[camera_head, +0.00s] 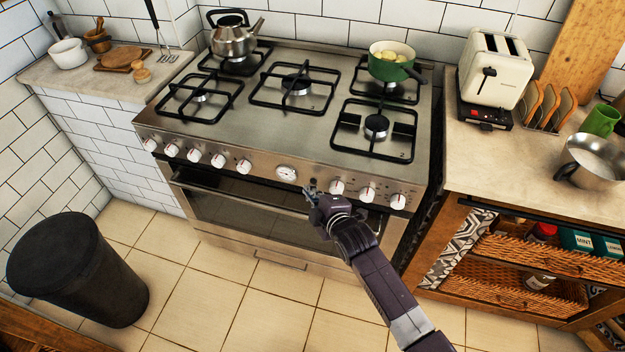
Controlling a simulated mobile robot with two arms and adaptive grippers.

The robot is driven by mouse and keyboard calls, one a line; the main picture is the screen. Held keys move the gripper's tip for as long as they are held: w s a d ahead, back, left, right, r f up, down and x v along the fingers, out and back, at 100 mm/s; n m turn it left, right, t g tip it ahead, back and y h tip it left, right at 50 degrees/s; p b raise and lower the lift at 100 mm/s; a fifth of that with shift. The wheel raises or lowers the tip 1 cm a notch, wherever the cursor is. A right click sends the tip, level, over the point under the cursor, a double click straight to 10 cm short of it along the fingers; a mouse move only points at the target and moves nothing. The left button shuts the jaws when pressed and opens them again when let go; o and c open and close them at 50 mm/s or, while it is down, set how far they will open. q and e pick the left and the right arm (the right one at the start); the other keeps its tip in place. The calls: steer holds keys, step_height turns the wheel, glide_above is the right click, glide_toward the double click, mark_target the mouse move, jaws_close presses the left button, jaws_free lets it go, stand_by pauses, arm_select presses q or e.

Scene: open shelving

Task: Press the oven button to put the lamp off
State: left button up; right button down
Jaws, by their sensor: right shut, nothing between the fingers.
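The oven (250,217) is a steel stove with a gas hob on top and a row of white knobs (244,166) with red marks along its front panel. A round dial (286,173) sits among the knobs. My right gripper (310,186) is shut and empty, at the front panel between the dial and the knobs on the right. I cannot tell whether its fingertips touch the panel. The part of the panel behind the gripper is hidden, and I cannot make out a separate button or a lit lamp. My left gripper is not in view.
A kettle (234,38) and a green pot (388,62) stand on the hob. A toaster (492,72), a steel pan (592,160) and a green mug (600,120) are on the right counter. A dark bin (75,270) stands at the left; the tiled floor in front is clear.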

steer(key=shift+s+a+p, duration=0.25)
steer(key=shift+s+p, duration=0.1)
steer(key=shift+s, duration=0.4)
steer(key=shift+s+a+p, duration=0.2)
steer(key=shift+s+p, duration=0.1)
steer(key=shift+s, duration=0.45)
steer(key=shift+s+a+p, duration=0.25)
steer(key=shift+s+p, duration=0.1)
steer(key=shift+s, duration=0.4)
